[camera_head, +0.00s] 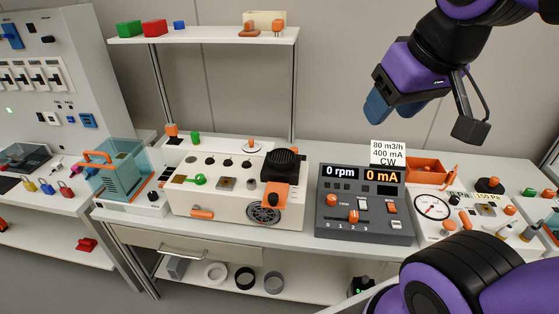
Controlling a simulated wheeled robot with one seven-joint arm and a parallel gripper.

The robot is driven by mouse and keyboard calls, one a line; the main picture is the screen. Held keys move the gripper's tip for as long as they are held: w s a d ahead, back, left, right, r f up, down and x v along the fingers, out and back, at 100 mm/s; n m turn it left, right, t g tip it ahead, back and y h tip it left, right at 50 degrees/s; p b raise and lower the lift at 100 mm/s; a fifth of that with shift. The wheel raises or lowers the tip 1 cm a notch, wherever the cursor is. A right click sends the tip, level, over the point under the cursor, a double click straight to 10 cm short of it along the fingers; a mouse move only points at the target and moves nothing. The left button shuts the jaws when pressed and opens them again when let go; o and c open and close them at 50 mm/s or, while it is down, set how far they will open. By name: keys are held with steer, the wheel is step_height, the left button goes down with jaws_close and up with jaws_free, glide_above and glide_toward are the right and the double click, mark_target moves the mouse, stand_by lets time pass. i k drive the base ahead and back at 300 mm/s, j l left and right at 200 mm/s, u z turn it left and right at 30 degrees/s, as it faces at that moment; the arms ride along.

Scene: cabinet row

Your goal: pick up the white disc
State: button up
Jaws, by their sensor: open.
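A small flat white disc with an orange knob (251,147) lies on the back part of the beige device (230,213), left of the black fan-like part. A white ring (215,273) lies on the lower shelf; it has an open centre. My gripper (391,108) has blue fingers and is open and empty. It hangs in the air above the counter, up and to the right of the disc and well apart from it. It is above the dark grey control panel (335,221).
A black part (283,164) stands up beside the disc. A raised shelf (200,36) with blocks is above and behind it. A clear blue box (120,175) stands left; an orange tray (428,171) and a gauge panel (434,207) are right. A sign (387,153) stands below my gripper.

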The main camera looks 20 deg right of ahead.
mark_target(250, 147)
steer(key=i+j+z, duration=0.35)
steer(key=j, duration=0.3)
steer(key=i+j+z, duration=0.15)
steer(key=j, duration=0.2)
steer(key=i+j+z, duration=0.15)
steer(key=j, duration=0.25)
steer(key=i+j+z, duration=0.2)
steer(key=j, duration=0.2)
steer(key=j+z, duration=0.15)
steer(key=j, duration=0.25)
